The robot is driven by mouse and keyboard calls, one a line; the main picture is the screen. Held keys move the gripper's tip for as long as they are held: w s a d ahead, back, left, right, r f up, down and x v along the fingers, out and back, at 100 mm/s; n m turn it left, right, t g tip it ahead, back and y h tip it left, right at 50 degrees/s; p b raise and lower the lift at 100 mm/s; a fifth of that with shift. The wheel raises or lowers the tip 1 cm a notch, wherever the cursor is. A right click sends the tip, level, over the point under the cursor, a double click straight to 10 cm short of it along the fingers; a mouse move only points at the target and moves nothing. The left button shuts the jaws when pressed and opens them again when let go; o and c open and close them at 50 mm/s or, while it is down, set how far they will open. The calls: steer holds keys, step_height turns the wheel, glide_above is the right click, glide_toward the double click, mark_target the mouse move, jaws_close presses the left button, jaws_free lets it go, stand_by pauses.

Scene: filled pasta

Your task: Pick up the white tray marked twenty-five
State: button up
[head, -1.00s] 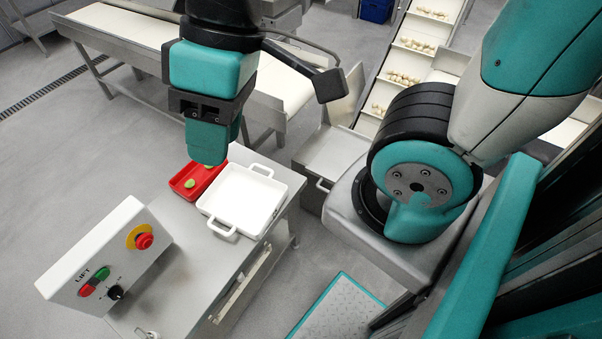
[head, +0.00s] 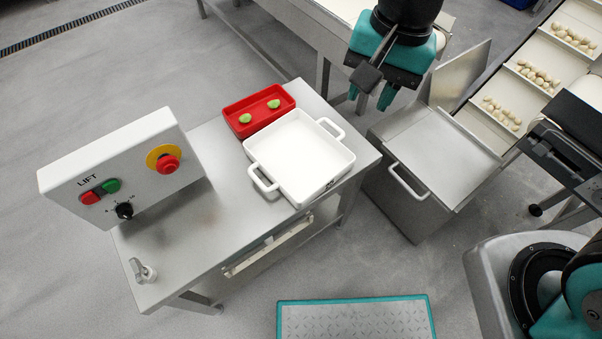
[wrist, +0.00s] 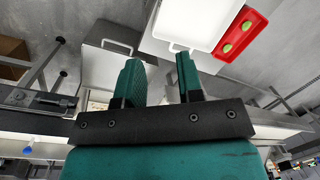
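The white tray (head: 298,158) is a shallow, empty square tray with a loop handle on two opposite sides. It sits on a steel table, with a small dark mark on its front wall that I cannot read. In the wrist view the tray (wrist: 188,22) shows partly, cut off at the top edge. My gripper (head: 373,96) is up and to the right of the tray in the head view, apart from it. In the wrist view my gripper (wrist: 161,78) has its two teal fingers spread, with nothing between them.
A red tray (head: 239,121) with two green pieces stands right against the white tray's far side. A control box (head: 140,165) stands at the table's left end. A steel bin (head: 425,170) with a handle and a pasta conveyor (head: 520,95) are on the right.

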steer(key=w+a+f+m+h+b, duration=0.1)
steer(key=w+a+f+m+b, duration=0.15)
steer(key=f, duration=0.55)
steer(key=w+a+f+m+h+b, duration=0.1)
steer(key=w+f+m+b, duration=0.2)
steer(key=f, duration=0.5)
steer(key=b, duration=0.3)
glide_above(328, 187)
steer(key=shift+m, duration=0.25)
steer(key=f, duration=1.1)
steer(key=shift+w+a, duration=0.1)
steer(key=shift+w, duration=0.2)
steer(key=f, duration=0.5)
steer(key=shift+s+d+f+b, duration=0.1)
steer(key=shift+d+f+b, duration=0.1)
steer(key=shift+f+b, duration=0.2)
jaws_close()
